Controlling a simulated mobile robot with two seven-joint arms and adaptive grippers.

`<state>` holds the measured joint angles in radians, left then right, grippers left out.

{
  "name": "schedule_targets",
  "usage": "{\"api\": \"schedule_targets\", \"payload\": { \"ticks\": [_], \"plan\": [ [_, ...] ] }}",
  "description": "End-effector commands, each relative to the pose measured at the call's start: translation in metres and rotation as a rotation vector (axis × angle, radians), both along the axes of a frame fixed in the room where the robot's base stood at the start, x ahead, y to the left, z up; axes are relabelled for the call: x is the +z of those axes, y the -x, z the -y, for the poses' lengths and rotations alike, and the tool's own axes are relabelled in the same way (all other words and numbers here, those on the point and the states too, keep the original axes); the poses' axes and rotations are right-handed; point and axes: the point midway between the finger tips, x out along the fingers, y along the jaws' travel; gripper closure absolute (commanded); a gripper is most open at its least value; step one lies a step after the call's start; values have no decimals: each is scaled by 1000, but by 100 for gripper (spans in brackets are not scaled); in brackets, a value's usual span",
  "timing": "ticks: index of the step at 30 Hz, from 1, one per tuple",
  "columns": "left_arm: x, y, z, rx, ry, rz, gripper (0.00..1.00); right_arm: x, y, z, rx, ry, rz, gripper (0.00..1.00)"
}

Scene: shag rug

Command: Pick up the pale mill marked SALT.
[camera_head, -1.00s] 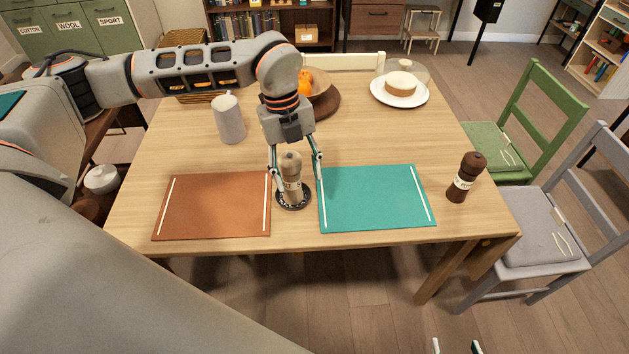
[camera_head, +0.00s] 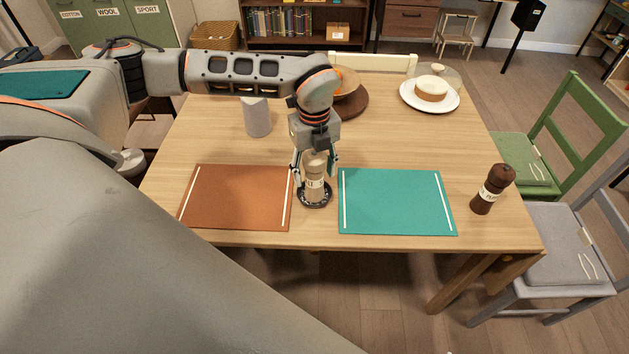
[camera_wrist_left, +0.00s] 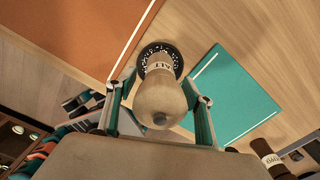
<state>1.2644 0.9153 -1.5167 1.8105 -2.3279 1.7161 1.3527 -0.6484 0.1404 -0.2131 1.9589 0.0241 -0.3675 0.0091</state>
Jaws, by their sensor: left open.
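The pale mill (camera_head: 314,184) stands upright on a dark speckled coaster (camera_head: 315,199), between the brown and teal mats. In the left wrist view the mill (camera_wrist_left: 161,95) is seen from above, with a lettered white band partly readable. My left gripper (camera_head: 315,172) points down over it, open, with one finger on each side of the mill's upper part. In the left wrist view the fingers (camera_wrist_left: 158,110) flank the mill's head; whether they touch it I cannot tell. A dark brown mill (camera_head: 493,188) with a lettered band stands at the table's right. My right gripper is not in view.
A brown mat (camera_head: 237,197) and a teal mat (camera_head: 395,200) flank the coaster. A pale grey pitcher (camera_head: 257,118) stands behind. A wooden bowl (camera_head: 346,84) and a cake (camera_head: 431,88) on a white plate are further back. Chairs stand at the right.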

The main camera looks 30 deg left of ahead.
Motion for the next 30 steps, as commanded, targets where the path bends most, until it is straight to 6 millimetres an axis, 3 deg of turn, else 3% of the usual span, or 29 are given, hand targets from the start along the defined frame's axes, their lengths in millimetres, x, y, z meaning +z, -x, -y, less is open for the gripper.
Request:
{"api": "schedule_targets", "payload": {
  "ticks": [8, 13, 25, 30],
  "plan": [
    [-3, 0, 0, 0, 0, 0, 48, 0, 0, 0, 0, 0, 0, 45],
    [-3, 0, 0, -1, 1, 1, 90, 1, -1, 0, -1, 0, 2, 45],
    [-1, -1, 0, -1, 1, 2, 94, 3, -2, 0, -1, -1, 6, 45],
    [8, -1, 0, -2, 1, 4, 94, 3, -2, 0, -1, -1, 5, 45]
  ]
}}
